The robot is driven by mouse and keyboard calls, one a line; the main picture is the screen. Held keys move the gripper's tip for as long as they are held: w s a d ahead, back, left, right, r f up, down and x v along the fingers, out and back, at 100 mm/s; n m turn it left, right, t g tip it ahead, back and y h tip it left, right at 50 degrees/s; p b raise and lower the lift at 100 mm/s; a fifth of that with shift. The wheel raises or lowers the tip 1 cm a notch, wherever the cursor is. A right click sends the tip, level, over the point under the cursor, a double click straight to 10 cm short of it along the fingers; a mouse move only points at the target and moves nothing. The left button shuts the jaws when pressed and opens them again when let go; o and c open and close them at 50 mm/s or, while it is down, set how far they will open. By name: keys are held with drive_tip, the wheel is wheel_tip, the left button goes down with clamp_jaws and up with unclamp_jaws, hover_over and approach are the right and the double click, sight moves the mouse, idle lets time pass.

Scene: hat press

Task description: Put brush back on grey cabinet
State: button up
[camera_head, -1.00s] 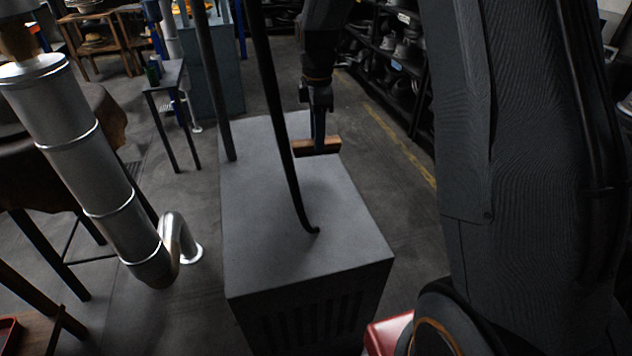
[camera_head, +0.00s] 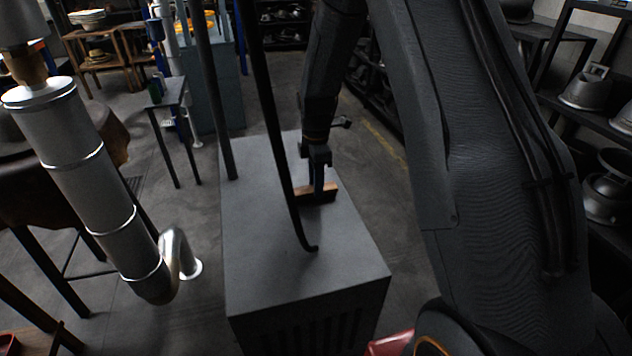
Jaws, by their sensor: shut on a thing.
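The grey cabinet (camera_head: 270,265) stands in the middle of the view, with a flat top and a slatted front. The brush (camera_head: 322,193), with a wooden brown body, is at the right side of the cabinet top, toward its far half. My gripper (camera_head: 316,188) points down at it and is shut on it. The black rod in front hides part of the brush's left end. I cannot tell whether the brush touches the top or is just above it.
A black bent rod (camera_head: 285,150) and a dark post (camera_head: 212,100) rise from the cabinet top. A silver pipe (camera_head: 90,180) stands at the left. A small side table (camera_head: 167,98) is behind it. Shelves with metal hat moulds (camera_head: 588,88) line the right. The near cabinet top is clear.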

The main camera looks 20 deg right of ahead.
drive_tip(key=o, duration=0.9)
drive_tip(key=shift+f, duration=0.1)
drive_tip(key=shift+o, duration=0.2)
wheel_tip(320, 180, up, 12)
drive_tip(key=b, duration=0.3)
drive_tip(key=s+f+m, duration=0.2)
drive_tip(key=s+m, duration=0.7)
drive_tip(key=s, duration=0.3)
drive_tip(key=s+f+m, duration=0.2)
drive_tip(key=s+m, duration=0.7)
drive_tip(key=s, duration=0.4)
drive_tip(key=shift+a+t, duration=0.2)
drive_tip(key=shift+t, duration=0.1)
drive_tip(key=shift+s, duration=0.1)
